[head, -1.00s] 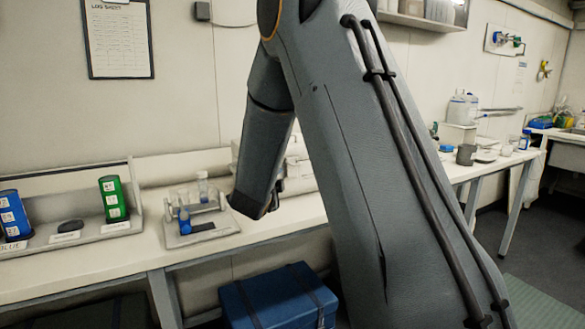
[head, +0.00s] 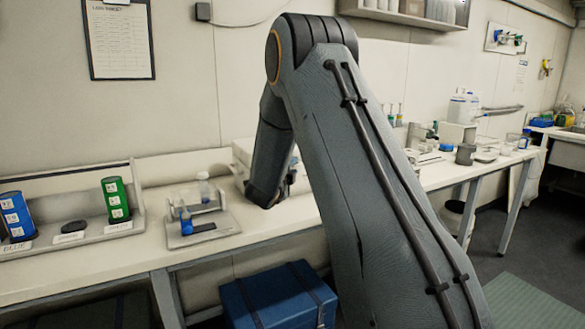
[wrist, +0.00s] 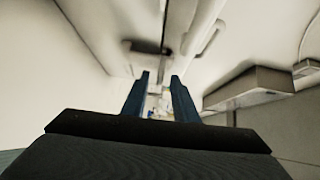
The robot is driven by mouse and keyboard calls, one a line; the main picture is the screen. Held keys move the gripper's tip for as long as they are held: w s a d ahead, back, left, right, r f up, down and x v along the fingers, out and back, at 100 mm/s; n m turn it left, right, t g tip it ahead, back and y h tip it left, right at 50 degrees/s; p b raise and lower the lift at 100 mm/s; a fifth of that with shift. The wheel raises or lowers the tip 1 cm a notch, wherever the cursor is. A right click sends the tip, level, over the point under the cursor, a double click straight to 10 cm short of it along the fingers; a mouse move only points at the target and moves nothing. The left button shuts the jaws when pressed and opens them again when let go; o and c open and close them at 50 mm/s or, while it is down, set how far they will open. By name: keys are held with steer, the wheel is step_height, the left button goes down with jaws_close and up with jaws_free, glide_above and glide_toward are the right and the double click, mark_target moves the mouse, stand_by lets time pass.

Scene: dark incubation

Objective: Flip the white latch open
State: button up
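I cannot make out the white latch in either view. A white box-like unit (head: 243,151) stands on the bench, partly hidden behind my arm in the head view. My gripper is at the far end of the arm beside this unit, mostly hidden by my own links there. In the wrist view my gripper (wrist: 160,76) shows two dark blue fingers with a clear gap between them and nothing held. The wrist view looks past the fingers along pale, blurred surfaces.
A grey tray (head: 222,232) with small bottles sits left of my arm. A rack (head: 95,233) with a blue can (head: 16,216) and a green can (head: 115,199) is further left. A blue chest (head: 275,300) stands under the bench. A grey mug (head: 465,154) is on the right.

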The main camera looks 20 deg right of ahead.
steer(key=shift+c, duration=0.4)
jaws_close()
stand_by(0.9)
